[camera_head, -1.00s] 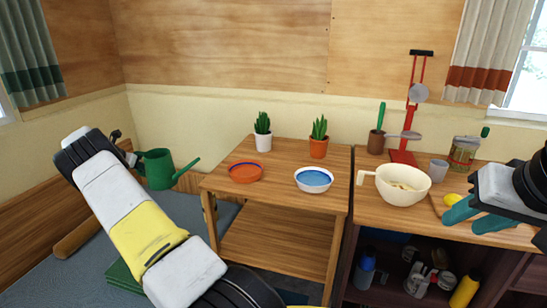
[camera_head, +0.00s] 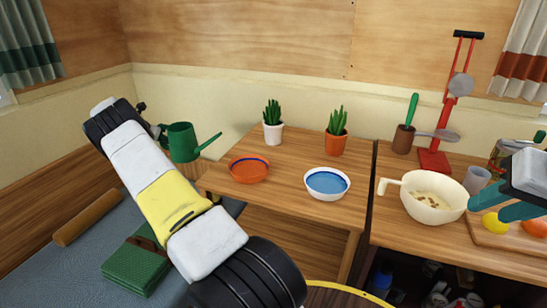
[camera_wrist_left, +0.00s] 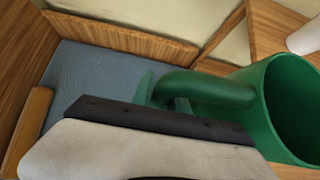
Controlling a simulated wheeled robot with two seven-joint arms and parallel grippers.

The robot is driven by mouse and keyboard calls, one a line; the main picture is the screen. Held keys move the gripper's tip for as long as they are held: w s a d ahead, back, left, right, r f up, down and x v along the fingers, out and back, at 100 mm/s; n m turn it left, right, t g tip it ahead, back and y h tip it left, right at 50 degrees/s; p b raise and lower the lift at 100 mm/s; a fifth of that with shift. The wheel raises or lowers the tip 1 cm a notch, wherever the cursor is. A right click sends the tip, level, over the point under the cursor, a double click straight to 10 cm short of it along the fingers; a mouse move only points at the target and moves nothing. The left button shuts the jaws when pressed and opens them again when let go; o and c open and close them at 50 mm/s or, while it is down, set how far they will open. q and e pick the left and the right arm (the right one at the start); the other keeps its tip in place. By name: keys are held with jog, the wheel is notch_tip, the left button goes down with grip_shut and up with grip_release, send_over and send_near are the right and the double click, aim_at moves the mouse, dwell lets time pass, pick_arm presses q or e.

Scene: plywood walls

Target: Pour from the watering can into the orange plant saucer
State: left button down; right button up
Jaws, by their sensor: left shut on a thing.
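The green watering can (camera_head: 182,142) is held upright in the air at the left of the table, its spout pointing right. The spout tip appears left of and above the orange plant saucer (camera_head: 249,176), which has a blue inner rim and sits at the table's left end. My left gripper (camera_head: 158,131) is shut on the can's handle, mostly hidden behind my arm; the left wrist view shows the can's open top and handle (camera_wrist_left: 215,88) close up. My right gripper (camera_head: 512,209), with teal fingers, appears open and empty over the right counter.
A white bowl with a blue inside (camera_head: 327,183) stands right of the saucer. Two potted cacti, white pot (camera_head: 273,133) and orange pot (camera_head: 336,145), stand behind. A cream bowl (camera_head: 434,205) is on the right counter. Green folded cloth (camera_head: 139,263) lies on the blue-grey surface.

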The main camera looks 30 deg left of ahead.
aim_at(168, 126)
pick_arm(q)
jog(key=shift+d+r+m+y, duration=0.25)
jog(key=shift+r+y, duration=0.2)
jog(key=shift+r, duration=0.3)
jog(key=shift+d+r+m+y, duration=0.25)
jog(key=shift+r+y, duration=0.15)
jog(key=shift+r, duration=0.3)
jog(key=shift+d+r+m+y, duration=0.25)
jog(key=shift+r+y, duration=0.2)
jog(key=shift+r, duration=0.3)
jog(key=shift+d+r, duration=0.15)
jog(key=shift+r, duration=0.05)
jog(key=shift+w+d+r+y+p, duration=0.1)
jog(key=shift+d+r+y+p, duration=0.2)
jog(key=shift+r+y+p, duration=0.15)
jog(key=shift+d+r, duration=0.15)
jog(key=shift+d+r+m+y, duration=0.35)
jog(key=shift+d+r, duration=0.05)
jog(key=shift+w+d+r, duration=0.1)
jog(key=shift+d+r, duration=0.15)
jog(key=shift+d, duration=0.05)
jog(key=shift+d+r+y+p, duration=0.2)
jog(key=shift+r+y+p, duration=0.1)
jog(key=shift+p, duration=0.3)
